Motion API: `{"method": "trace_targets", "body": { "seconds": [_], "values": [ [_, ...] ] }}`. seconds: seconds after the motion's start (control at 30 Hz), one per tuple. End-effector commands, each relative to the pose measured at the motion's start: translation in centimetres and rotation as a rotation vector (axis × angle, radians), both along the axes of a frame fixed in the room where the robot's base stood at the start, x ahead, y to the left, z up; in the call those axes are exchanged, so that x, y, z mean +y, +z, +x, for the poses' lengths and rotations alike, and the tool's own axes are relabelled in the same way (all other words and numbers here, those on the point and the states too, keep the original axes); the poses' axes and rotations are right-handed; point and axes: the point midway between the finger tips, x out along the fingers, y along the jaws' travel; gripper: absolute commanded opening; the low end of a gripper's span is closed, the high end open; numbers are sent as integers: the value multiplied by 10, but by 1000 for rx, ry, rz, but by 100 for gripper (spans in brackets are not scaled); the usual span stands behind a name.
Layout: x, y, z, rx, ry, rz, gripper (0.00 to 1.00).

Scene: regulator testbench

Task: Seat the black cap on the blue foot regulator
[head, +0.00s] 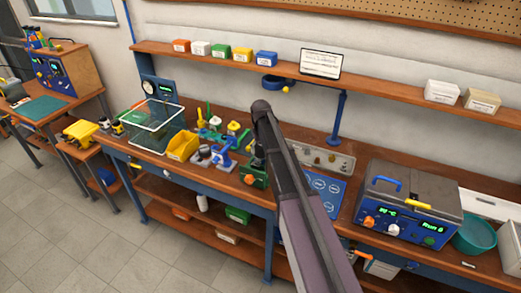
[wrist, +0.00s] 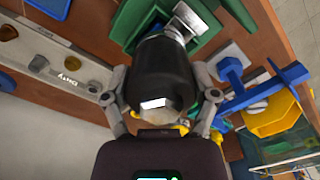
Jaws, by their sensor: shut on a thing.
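My gripper (wrist: 163,88) is shut on the black cap (wrist: 160,65), a wide dark cylinder between its two grey fingers in the wrist view. Above the cap in that picture is a silvery metal part on a green fixture (wrist: 205,45); I cannot tell whether the cap touches it. A blue part with a hexagonal head (wrist: 231,71) stands on a grey plate to the right of the cap. In the head view a blue and grey fixture (head: 223,154) stands on the bench, left of my arm. I cannot tell for sure which part is the blue foot regulator.
A yellow bin (head: 183,145) and a clear-walled box (head: 157,125) stand left of the fixtures. A grey panel with knobs (head: 325,157) and a blue mat (head: 326,190) lie to the right. A blue and grey bath unit (head: 408,205) stands further right. The shelf (head: 370,84) runs above.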

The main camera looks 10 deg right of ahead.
Motion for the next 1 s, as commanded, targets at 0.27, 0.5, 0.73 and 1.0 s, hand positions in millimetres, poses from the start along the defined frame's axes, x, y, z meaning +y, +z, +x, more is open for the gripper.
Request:
{"method": "trace_targets", "body": {
  "seconds": [0.27,0.5,0.73,1.0],
  "values": [
    [0,0,0,0,0,0,100],
    [0,0,0,0,0,0,100],
    [0,0,0,0,0,0,100],
    [0,7,0,0,0,0,100]
  ]
}}
